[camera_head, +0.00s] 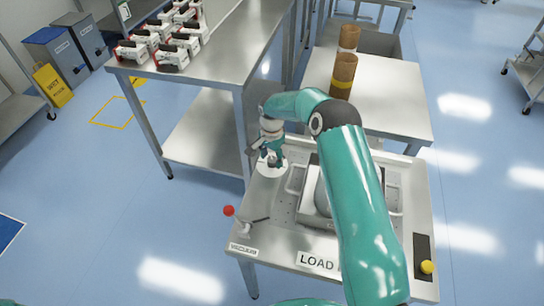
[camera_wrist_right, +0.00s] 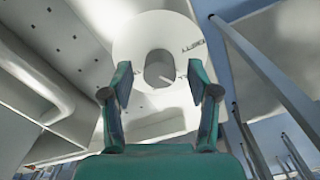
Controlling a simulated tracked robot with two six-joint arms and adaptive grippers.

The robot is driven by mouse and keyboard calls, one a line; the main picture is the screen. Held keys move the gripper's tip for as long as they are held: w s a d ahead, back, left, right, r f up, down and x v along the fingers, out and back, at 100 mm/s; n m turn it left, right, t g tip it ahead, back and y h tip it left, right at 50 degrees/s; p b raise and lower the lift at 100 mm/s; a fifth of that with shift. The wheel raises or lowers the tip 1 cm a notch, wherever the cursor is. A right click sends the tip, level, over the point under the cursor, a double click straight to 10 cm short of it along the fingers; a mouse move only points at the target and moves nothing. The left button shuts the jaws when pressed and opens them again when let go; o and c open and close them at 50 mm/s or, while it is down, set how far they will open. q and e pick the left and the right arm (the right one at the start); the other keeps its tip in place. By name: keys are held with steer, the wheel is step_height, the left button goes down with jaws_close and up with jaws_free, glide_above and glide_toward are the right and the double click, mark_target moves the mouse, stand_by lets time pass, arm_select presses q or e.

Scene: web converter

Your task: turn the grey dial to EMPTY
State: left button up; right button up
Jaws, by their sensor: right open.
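The grey dial (camera_wrist_right: 158,66) shows in the right wrist view as a short round knob at the middle of a white disc (camera_wrist_right: 128,42). A thin light mark runs at its lower right. Dark lettering, partly readable and seen at a slant, is on the disc's right side. My right gripper (camera_wrist_right: 160,78) is open, with one finger on each side of the dial and gaps visible; I cannot tell any contact. In the head view, my right gripper (camera_head: 271,157) is over the white disc (camera_head: 270,175) and hides the dial. My left gripper is not in view.
The disc is on a metal station table (camera_head: 270,210) with a red-knobbed lever (camera_head: 229,211), a VACUUM label, a LOAD label and a yellow button (camera_head: 428,267). A steel bench (camera_head: 235,45) with several red-and-white devices stands behind left. Brown rolls (camera_head: 343,75) stand behind.

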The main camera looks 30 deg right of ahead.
steer(key=shift+f, duration=0.25)
jaws_close()
